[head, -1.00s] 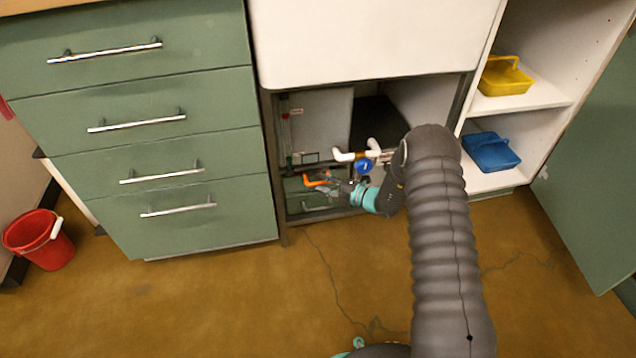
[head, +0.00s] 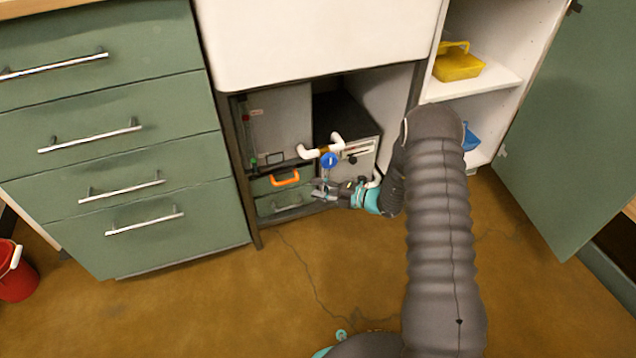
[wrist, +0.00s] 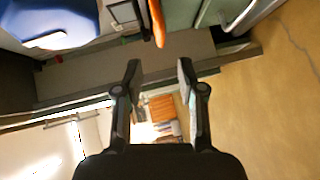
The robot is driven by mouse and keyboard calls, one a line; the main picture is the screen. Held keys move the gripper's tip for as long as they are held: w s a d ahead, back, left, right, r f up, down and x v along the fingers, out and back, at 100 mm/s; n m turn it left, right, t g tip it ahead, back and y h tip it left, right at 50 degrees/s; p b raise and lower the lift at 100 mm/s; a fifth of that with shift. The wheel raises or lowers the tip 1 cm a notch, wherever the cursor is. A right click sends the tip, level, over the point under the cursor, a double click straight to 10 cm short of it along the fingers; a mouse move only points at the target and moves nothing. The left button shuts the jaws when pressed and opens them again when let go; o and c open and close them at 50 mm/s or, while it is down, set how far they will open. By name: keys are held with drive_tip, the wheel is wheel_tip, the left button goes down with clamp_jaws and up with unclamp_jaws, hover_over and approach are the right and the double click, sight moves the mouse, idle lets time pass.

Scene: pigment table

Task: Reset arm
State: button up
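My arm reaches down to the open bay under the white sink. My gripper (head: 322,190) is in front of the bay, just right of an orange handle (head: 285,178) on a green front. In the wrist view my gripper (wrist: 160,75) has its two fingers spread with nothing between them. The orange handle (wrist: 158,22) shows beyond the fingertips, apart from them. A blue valve knob (head: 329,160) on white pipework (head: 320,149) is just above my gripper in the head view.
Green drawers (head: 120,180) stand left of the bay. At right are open shelves with a yellow tray (head: 458,66) and a blue tray (head: 470,138), and an open green door (head: 570,130). A red bucket (head: 14,275) is at far left. The floor in front is clear.

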drive_tip(key=s+f+n+g+h, duration=0.1)
drive_tip(key=s+f+n+g, duration=0.15)
drive_tip(key=s+n, duration=0.3)
drive_tip(key=s+f+n+g, duration=0.1)
drive_tip(key=s+n+g, duration=0.25)
drive_tip(key=n, duration=0.35)
drive_tip(key=s+d+r+n+g+h, duration=0.35)
drive_tip(key=s+r+n, duration=0.35)
drive_tip(key=s+n, duration=0.3)
drive_tip(key=s+d+r+n+t+h+p, duration=0.2)
drive_tip(key=s+r+n, duration=0.4)
drive_tip(key=r, duration=0.6)
drive_tip(key=s+d+r+n+t+h+p, duration=0.2)
drive_tip(key=s+d+r+n+t+h, duration=0.2)
drive_tip(key=r, duration=0.8)
drive_tip(key=s+d+r+n+t+h+p, duration=0.1)
drive_tip(key=s+d+r+n+t+h, duration=0.2)
drive_tip(key=s+d+r+n, duration=0.5)
wheel_tip(320, 180, up, 4)
drive_tip(key=shift+s+d+r+n+h+p, duration=0.2)
drive_tip(key=shift+n+h+p, duration=0.2)
drive_tip(key=shift+n+h, duration=0.4)
